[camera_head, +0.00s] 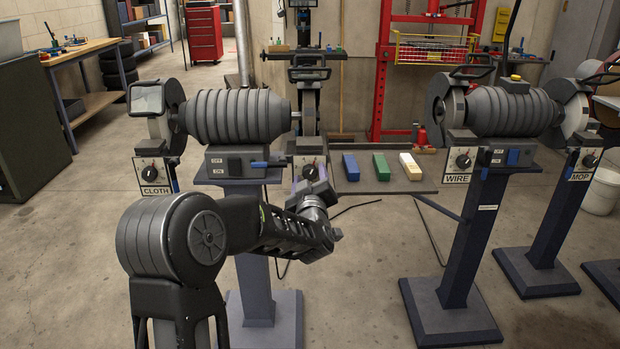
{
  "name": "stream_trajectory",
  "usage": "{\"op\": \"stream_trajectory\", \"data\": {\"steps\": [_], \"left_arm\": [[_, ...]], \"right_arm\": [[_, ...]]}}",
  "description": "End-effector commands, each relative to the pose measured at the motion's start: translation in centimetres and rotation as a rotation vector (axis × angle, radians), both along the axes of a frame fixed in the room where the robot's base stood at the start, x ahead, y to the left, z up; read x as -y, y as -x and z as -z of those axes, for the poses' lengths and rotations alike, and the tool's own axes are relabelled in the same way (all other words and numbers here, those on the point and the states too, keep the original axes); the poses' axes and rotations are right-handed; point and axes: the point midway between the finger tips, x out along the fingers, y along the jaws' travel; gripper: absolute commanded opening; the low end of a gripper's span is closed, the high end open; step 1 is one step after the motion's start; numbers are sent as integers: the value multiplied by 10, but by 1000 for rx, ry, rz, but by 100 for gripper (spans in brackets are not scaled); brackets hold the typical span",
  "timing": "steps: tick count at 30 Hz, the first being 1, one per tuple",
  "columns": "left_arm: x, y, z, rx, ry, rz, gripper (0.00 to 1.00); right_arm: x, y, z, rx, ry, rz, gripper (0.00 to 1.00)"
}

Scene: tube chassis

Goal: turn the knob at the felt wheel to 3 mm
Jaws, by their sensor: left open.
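A knob with a dark pointer on a pale dial (310,172) sits below the right-hand wheel (309,112) of the left grinder (238,116). The label under this dial is hidden by my left gripper, so I cannot read whether it says felt. The other dials are labelled CLOTH (152,173), WIRE (462,160) and MOP (587,160). My left gripper (311,190) is open, just in front of and below the unlabelled dial. Whether it touches the knob cannot be told. The pointer's exact setting is too small to read. My right gripper is out of view.
A tray (350,186) with blue, green and cream bars lies right of the knob. A second grinder (500,111) on a blue pedestal (465,245) stands to the right. A red press frame (383,70) is behind. Floor between the pedestals is open, with dark cables.

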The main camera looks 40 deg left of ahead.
Motion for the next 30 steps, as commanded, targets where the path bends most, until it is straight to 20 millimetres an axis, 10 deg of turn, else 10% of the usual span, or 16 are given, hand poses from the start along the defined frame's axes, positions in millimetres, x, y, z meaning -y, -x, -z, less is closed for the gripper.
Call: {"op": "stream_trajectory", "data": {"steps": [30], "left_arm": [[0, 0, 0, 1, 0, -1, 0]], "right_arm": [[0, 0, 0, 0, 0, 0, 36]]}}
